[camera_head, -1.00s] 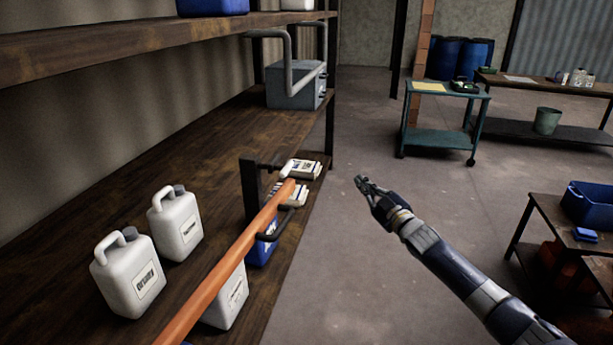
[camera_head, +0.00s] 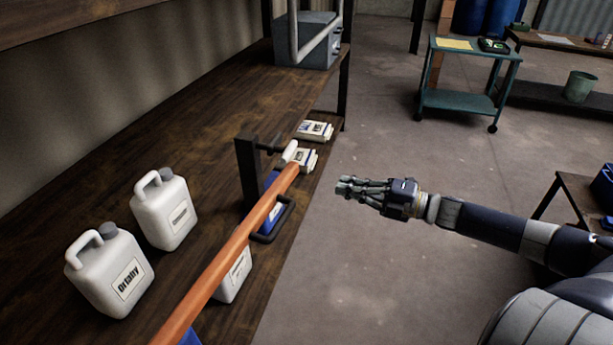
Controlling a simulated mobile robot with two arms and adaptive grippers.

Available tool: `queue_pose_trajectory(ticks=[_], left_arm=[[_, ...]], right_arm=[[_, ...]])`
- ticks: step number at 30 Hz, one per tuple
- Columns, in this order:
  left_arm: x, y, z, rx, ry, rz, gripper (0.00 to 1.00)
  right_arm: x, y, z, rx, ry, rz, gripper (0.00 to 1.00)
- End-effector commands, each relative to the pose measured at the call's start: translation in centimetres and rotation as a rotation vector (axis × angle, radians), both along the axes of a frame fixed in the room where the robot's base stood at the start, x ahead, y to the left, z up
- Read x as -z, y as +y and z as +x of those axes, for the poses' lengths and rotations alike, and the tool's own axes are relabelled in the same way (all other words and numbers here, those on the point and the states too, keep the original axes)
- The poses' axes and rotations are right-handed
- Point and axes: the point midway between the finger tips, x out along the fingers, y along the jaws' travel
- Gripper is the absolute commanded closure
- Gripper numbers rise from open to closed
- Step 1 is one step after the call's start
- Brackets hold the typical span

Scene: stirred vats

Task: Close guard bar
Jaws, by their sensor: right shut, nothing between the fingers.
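The guard bar (camera_head: 225,258) is a long orange bar running along the front of the wooden shelf, from the bottom of the picture to a dark post (camera_head: 248,170). Its far end lies close to the post; whether it is seated there I cannot tell. A dark handle (camera_head: 274,222) sticks out on its right side near the far end. My right gripper (camera_head: 346,186) is shut and empty, in the air to the right of the bar's far end and apart from it. My left gripper is not in view.
White jugs (camera_head: 109,274) stand on the shelf (camera_head: 205,120) left of the bar. Another jug and a blue container are partly hidden behind it. Small white boxes (camera_head: 314,131) lie past the post. A green cart (camera_head: 456,102) stands far off. The floor beside the shelf is clear.

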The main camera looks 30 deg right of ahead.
Motion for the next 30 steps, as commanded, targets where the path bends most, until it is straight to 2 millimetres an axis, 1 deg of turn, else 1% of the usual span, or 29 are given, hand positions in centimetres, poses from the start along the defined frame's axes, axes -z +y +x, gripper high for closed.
queue_pose_trajectory(ticks=[5,9,12,24,30], left_arm=[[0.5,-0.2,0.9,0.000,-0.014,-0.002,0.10],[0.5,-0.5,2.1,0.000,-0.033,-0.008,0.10],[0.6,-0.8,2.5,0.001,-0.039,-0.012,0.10],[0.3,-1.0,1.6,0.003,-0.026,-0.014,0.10],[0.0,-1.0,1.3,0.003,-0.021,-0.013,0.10]], right_arm=[[0.0,1.1,1.7,0.000,-0.004,-0.001,1.00],[-0.1,1.9,2.8,0.001,-0.003,0.002,1.00],[-0.1,2.4,3.7,0.001,-0.004,0.000,1.00],[-0.2,4.8,7.1,0.002,-0.002,0.003,1.00],[-0.2,5.7,8.4,0.002,-0.002,0.001,1.00]])
